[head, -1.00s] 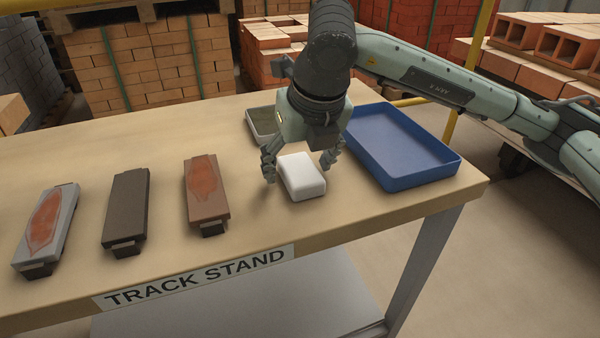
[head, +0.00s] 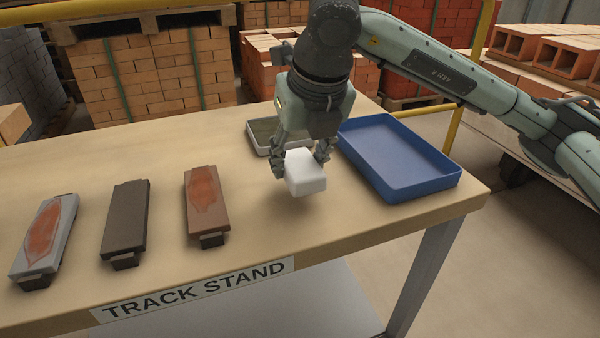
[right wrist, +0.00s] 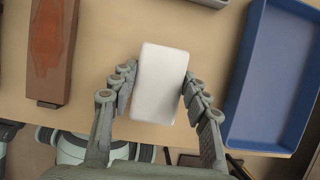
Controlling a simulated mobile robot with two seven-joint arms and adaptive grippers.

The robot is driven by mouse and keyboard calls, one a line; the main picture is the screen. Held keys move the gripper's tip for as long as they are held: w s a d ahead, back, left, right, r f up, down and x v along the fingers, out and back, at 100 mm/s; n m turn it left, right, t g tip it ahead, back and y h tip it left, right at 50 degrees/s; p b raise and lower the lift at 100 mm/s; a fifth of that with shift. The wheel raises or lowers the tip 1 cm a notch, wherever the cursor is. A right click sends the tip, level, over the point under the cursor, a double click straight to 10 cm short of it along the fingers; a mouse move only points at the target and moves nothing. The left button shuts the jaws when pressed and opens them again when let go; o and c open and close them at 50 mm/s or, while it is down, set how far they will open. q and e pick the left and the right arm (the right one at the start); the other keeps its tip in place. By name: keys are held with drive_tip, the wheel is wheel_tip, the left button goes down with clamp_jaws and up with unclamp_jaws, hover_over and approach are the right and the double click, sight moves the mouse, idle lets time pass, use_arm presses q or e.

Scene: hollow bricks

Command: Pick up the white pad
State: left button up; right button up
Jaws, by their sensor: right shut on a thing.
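The white pad (head: 306,173) is a small rounded white block in the head view, between the fingers of my right gripper (head: 300,163). The gripper is shut on its two sides and holds it a little above the table, with a shadow below. In the right wrist view the pad (right wrist: 158,85) sits upright between the two fingers of the gripper (right wrist: 158,88). My left gripper does not show in any view.
A blue tray (head: 448,183) stands close to the right of the pad. A grey shallow tray (head: 262,150) lies behind it. To the left are a brown block with a red patch (head: 203,200), a dark block (head: 126,220) and a grey block with a red patch (head: 45,235) on the table (head: 250,235).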

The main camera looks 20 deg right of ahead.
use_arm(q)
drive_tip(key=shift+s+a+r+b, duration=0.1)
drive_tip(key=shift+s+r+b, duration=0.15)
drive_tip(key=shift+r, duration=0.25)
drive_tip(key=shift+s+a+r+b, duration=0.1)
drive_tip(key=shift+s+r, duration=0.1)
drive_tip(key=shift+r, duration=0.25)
use_arm(e)
drive_tip(key=w+a+r, duration=0.3)
drive_tip(key=a+r, duration=0.4)
drive_tip(key=a, duration=0.4)
drive_tip(key=shift+a+r, duration=0.15)
drive_tip(key=shift+r, duration=0.25)
drive_tip(key=shift+o, duration=1.4)
drive_tip(key=c, duration=0.4)
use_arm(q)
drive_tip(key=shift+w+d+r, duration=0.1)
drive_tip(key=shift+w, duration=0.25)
use_arm(e)
drive_tip(key=shift+o, duration=0.2)
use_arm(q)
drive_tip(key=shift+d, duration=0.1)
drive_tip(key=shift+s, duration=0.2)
